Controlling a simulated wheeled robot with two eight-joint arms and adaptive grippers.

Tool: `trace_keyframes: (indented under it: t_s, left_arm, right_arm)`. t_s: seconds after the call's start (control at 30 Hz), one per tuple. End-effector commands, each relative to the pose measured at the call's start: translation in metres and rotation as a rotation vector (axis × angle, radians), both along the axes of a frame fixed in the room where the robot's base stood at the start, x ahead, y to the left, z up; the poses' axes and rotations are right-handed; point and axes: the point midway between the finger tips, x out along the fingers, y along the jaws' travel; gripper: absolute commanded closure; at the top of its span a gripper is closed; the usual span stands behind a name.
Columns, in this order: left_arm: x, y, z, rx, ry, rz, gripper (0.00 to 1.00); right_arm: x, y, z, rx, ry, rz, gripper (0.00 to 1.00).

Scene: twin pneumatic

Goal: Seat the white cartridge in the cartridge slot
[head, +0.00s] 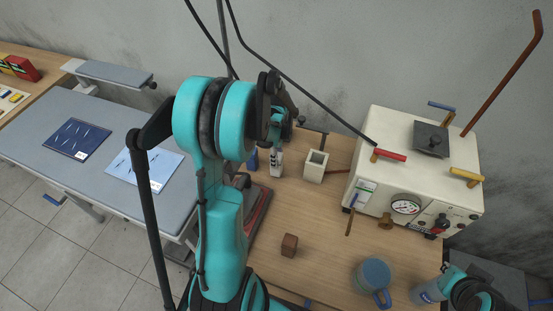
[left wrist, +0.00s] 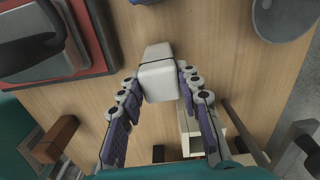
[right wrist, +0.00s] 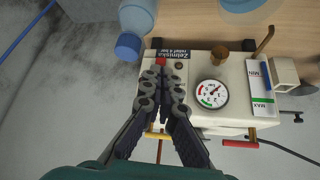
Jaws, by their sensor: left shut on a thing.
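In the left wrist view the white cartridge (left wrist: 158,80) sits between the fingers of my left gripper (left wrist: 160,82), which is shut on it. In the head view the cartridge (head: 275,163) hangs below my left gripper (head: 277,144), just left of the cream open-topped box (head: 314,172) that looks like the cartridge slot. A gap shows between cartridge and slot. The slot also shows at the right of the right wrist view (right wrist: 283,74). My right gripper (right wrist: 163,72) looks shut and empty, in front of the white machine; its fingertips are not clear in the head view.
The white machine (head: 385,180) with a gauge and coloured handles stands right of the slot. A brown block (head: 289,245), a blue mug (head: 371,284) and a bottle (head: 427,292) are nearer the front. A red tray (head: 262,205) lies left. The table middle is mostly clear.

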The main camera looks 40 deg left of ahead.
Motion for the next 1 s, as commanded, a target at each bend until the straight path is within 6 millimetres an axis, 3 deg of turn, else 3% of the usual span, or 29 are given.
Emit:
trace_keyframes:
  t_s: [0.13,0.4,0.6,0.77,0.87,1.0]
  left_arm:
    - [0.000,-0.004,0.032,0.000,0.000,-0.002,1.00]
    - [-0.003,-0.065,0.065,0.000,0.000,-0.005,1.00]
    - [-0.005,-0.097,0.083,0.000,0.000,-0.004,1.00]
    - [-0.003,-0.111,0.092,0.000,0.000,-0.003,1.00]
    - [0.012,-0.114,0.104,0.000,0.000,-0.011,1.00]
    - [0.053,-0.112,0.126,0.000,0.000,-0.038,1.00]
  right_arm:
    - [0.000,0.000,0.014,0.000,0.000,0.000,1.00]
    - [0.000,0.000,0.027,0.000,0.000,0.000,1.00]
    - [0.000,0.000,0.034,0.000,0.000,0.000,1.00]
    - [0.000,0.000,0.038,0.000,0.000,0.000,1.00]
    - [0.000,0.000,0.047,0.000,0.000,0.000,1.00]
    - [0.000,0.000,0.065,0.000,0.000,0.000,1.00]
